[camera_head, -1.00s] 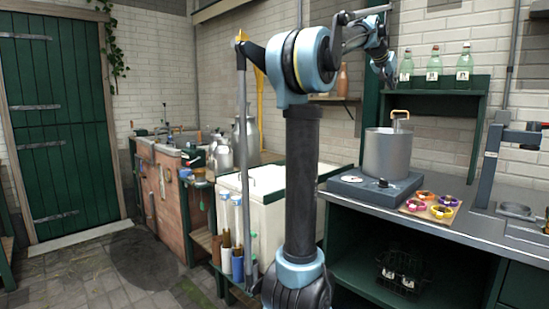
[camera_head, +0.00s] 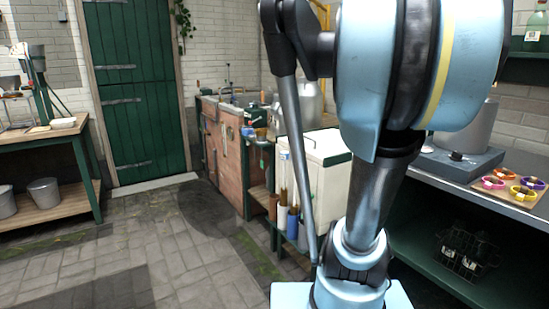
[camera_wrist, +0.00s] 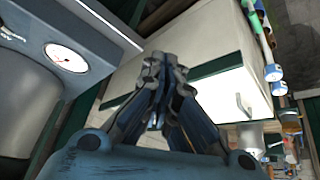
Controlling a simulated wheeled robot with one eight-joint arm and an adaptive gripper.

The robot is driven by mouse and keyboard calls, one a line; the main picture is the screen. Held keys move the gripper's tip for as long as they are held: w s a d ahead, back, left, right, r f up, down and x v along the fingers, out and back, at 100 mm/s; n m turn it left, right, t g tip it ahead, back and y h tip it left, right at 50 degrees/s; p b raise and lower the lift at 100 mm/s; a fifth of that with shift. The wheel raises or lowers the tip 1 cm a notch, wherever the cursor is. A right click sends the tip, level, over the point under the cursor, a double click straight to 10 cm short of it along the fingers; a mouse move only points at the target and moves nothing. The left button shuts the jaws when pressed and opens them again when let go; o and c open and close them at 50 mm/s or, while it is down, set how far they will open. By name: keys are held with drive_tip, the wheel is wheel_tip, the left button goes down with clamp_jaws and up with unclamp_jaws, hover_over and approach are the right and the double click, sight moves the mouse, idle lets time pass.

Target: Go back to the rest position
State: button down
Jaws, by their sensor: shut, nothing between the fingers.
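My gripper (camera_wrist: 160,75) shows in the wrist view with its fingertips together and nothing between them. Behind it in that view are a white chest with a dark green edge (camera_wrist: 215,50) and, at the left, a grey scale with a round dial (camera_wrist: 68,57). In the head view my arm stands large at the centre right, and the gripper itself is out of that picture. The arm hides part of the counter and the wall behind it.
The white chest (camera_head: 330,148) stands just behind my arm. A pot (camera_head: 478,128) on the scale (camera_head: 450,162) and several colourful rings (camera_head: 526,193) are on the right counter. A wooden bench (camera_head: 50,133) with buckets (camera_head: 44,193) stands at left. The paved floor (camera_head: 130,235) between is clear.

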drive_tip(key=s+a+f+n+g+y, duration=0.1)
drive_tip(key=s+a+f, duration=0.4)
drive_tip(key=f, duration=0.3)
drive_tip(key=s+a+f+n+g+y, duration=0.1)
drive_tip(key=s+a+f+n, duration=0.1)
drive_tip(key=s+a+f, duration=0.3)
drive_tip(key=s+a+f+n+y, duration=0.1)
drive_tip(key=s+a+f+n, duration=0.1)
drive_tip(key=s+a+f, duration=0.3)
drive_tip(key=s+f, duration=0.4)
drive_tip(key=f, duration=0.2)
drive_tip(key=shift+f+g, duration=0.2)
drive_tip(key=shift+g, duration=0.2)
